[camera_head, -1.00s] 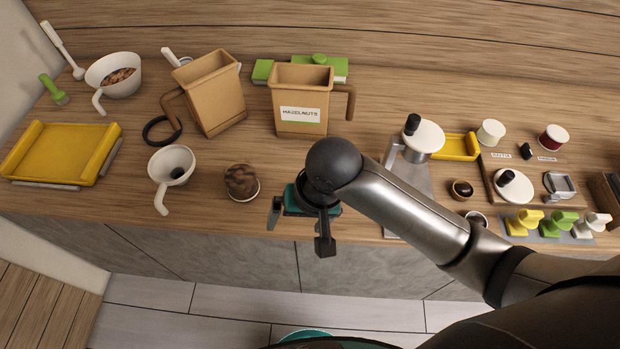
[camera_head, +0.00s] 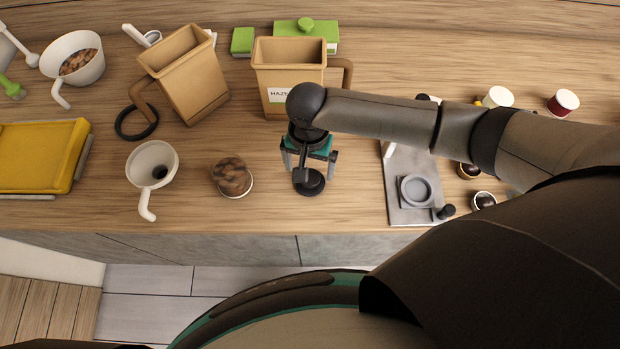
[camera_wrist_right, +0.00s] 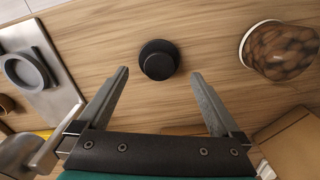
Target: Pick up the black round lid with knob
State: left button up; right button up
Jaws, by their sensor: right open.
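The black round lid with knob (camera_head: 309,183) lies on the wooden counter near its front edge, between the jar of nuts and the grey metal plate. In the right wrist view the lid (camera_wrist_right: 158,60) shows whole, knob toward the camera, just beyond and between the fingertips. My right gripper (camera_head: 308,162) is above the counter at the lid, open and empty; its spread fingers also show in the right wrist view (camera_wrist_right: 161,75). The fingers do not touch the lid in that view. My left gripper is not in view.
A jar of nuts (camera_head: 232,177) stands left of the lid, with a white funnel (camera_head: 152,165) beyond it. A grey metal plate (camera_head: 404,212) lies to the right. The hazelnuts box (camera_head: 289,75) stands behind. Bare counter surrounds the lid.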

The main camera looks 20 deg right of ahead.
aim_at(310, 178)
jog(key=shift+w+d+f+b, duration=0.1)
jog(key=shift+f+b, duration=0.2)
jog(key=shift+f, duration=3.05)
jog(key=c, duration=1)
